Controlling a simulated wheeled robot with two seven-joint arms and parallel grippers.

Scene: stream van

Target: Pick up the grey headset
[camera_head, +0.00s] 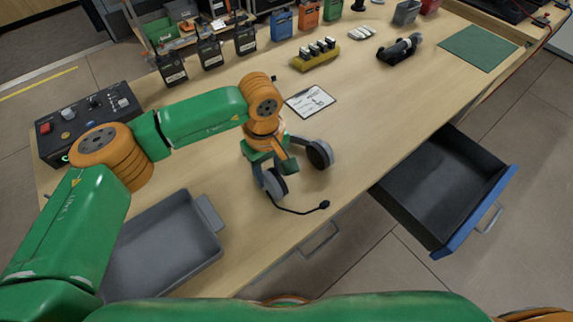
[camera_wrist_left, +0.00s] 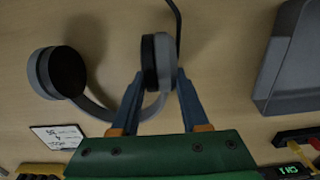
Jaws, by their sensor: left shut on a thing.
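The grey headset (camera_head: 319,154) has two round ear cups with dark pads, a grey band and a thin dark microphone boom. In the head view it is at the front edge of the table, partly hidden behind my left gripper (camera_head: 277,172). In the left wrist view the headset (camera_wrist_left: 65,73) shows both ear cups, with the band curving between them. My left gripper (camera_wrist_left: 158,95) is shut on the headset at the band beside one ear cup. I cannot tell whether the headset touches the table. My right gripper is not in view.
A grey tray (camera_head: 205,248) lies left of the headset. A white card (camera_head: 310,101) lies behind it. An open drawer (camera_head: 480,210) juts out at the right. A control box (camera_head: 85,120), radios and a yellow battery holder (camera_head: 316,61) stand farther back.

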